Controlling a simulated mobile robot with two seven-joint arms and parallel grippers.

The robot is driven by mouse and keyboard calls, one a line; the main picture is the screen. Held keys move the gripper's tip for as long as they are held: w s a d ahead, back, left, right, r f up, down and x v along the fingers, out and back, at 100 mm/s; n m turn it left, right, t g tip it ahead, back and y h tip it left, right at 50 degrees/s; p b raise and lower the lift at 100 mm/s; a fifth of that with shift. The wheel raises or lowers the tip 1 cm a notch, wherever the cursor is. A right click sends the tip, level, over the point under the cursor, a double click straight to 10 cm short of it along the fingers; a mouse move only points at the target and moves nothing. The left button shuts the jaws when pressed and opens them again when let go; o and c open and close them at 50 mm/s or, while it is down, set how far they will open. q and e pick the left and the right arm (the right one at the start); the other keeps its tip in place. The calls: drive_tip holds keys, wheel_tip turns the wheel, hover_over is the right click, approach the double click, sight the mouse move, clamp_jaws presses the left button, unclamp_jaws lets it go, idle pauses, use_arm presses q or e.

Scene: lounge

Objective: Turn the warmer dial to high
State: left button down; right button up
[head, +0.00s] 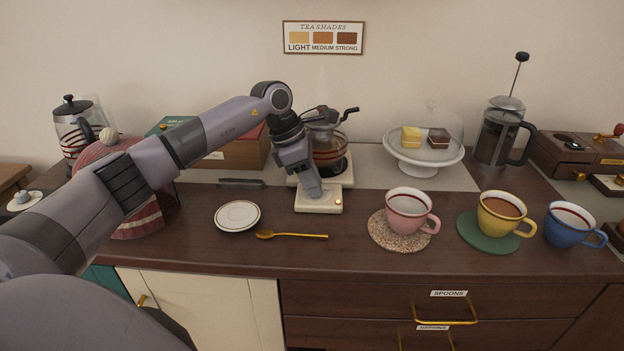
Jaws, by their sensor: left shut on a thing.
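The warmer (330,205) is a cream base on the counter with a glass pot (330,150) of brown liquid standing on its back part. A small gold spot shows on the front right of the base. My left gripper (311,194) reaches down onto the front part of the warmer from above and is shut on the dial. The gripper hides the dial, so its setting and markings cannot be read. My right gripper is out of view.
A white saucer (238,216) and a gold spoon (292,236) lie in front of the warmer. Pink (407,208), yellow (500,212) and blue (568,228) cups stand to the right. A cake stand (414,160) and French press (498,135) are behind them. A striped red cozy (135,222) stands left.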

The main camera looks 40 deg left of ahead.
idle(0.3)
use_arm(q)
drive_tip(key=c, duration=0.9)
unclamp_jaws()
drive_tip(key=shift+o, duration=0.2)
drive_tip(key=v, duration=0.7)
drive_tip(key=shift+r, duration=0.1)
